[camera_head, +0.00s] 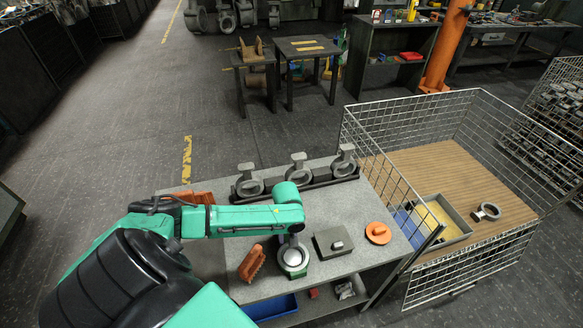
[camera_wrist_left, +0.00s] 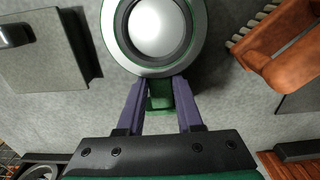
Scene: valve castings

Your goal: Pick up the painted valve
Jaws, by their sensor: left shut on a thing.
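The painted valve (camera_head: 293,270) is a green body with a grey ring and a pale round ball in its middle. It is at the workbench top (camera_head: 345,278), near the front, below the end of my left arm. In the left wrist view the valve (camera_wrist_left: 152,30) fills the top middle, with its green stem pointing toward my left gripper (camera_wrist_left: 160,86). The two purple fingers are shut on that stem, one on each side. I cannot tell whether the valve touches the bench or is slightly raised. My right gripper is not in view.
An orange brush (camera_head: 251,262) lies left of the valve; a grey block with a knob (camera_head: 333,242) and an orange disc (camera_head: 378,233) lie right. Several grey valves stand in a dark rack (camera_head: 318,181) behind. A wire cage (camera_head: 540,215) with a wooden floor adjoins the bench's right.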

